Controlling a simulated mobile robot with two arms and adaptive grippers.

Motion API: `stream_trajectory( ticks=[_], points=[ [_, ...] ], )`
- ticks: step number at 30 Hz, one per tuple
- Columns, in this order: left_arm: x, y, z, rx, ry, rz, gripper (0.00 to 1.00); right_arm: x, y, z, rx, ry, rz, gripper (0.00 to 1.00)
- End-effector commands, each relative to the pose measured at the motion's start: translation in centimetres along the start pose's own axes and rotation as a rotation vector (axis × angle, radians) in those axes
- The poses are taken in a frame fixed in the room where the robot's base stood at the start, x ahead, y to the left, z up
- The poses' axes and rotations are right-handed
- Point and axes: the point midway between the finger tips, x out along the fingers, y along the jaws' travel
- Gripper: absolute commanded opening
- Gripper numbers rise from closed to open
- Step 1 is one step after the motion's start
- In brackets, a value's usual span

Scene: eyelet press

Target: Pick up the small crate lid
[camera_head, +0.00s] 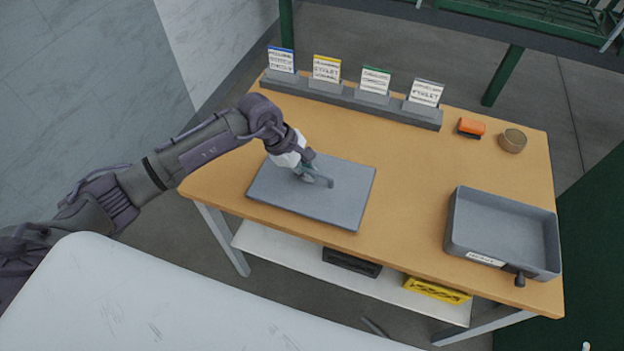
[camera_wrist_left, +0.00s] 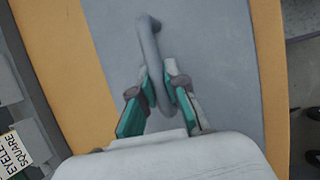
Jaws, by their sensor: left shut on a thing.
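The small crate lid (camera_head: 345,203) is a flat grey panel on the left half of the wooden table, with a raised grey bar handle. My left gripper (camera_head: 313,178) is over the lid, shut on the handle. In the left wrist view, the two teal-padded fingers of the left gripper (camera_wrist_left: 158,98) close on the handle (camera_wrist_left: 150,50) from both sides, and the grey lid (camera_wrist_left: 210,50) fills the middle. I cannot tell whether the lid touches the table. My right gripper is not in view.
An open grey crate (camera_head: 500,228) stands at the table's right end. A rack (camera_head: 350,98) with several label cards runs along the back edge. An orange block (camera_head: 471,126) and a round tan container (camera_head: 512,141) sit back right. The table (camera_head: 415,170) is clear between lid and crate.

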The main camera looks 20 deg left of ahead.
Motion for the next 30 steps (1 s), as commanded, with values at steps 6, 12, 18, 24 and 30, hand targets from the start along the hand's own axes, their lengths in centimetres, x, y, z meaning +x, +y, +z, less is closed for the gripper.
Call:
stream_trajectory(
  ticks=[6, 12, 18, 24, 30],
  points=[
    [-0.4, 0.2, 0.1, 0.001, 0.0, 0.002, 0.0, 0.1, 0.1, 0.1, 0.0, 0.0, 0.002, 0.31],
    [-2.3, 0.6, 0.9, 0.004, 0.001, 0.005, 0.0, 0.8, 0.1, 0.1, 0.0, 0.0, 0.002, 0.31],
    [-4.4, -0.3, 4.4, 0.009, -0.003, 0.003, 0.0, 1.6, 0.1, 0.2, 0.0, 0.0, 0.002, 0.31],
    [-5.8, -2.1, 9.2, 0.009, -0.004, 0.003, 0.0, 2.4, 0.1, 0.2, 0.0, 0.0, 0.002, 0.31],
    [-6.9, -3.3, 12.4, 0.005, -0.003, 0.003, 0.0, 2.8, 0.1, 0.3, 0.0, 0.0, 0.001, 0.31]
  ],
)
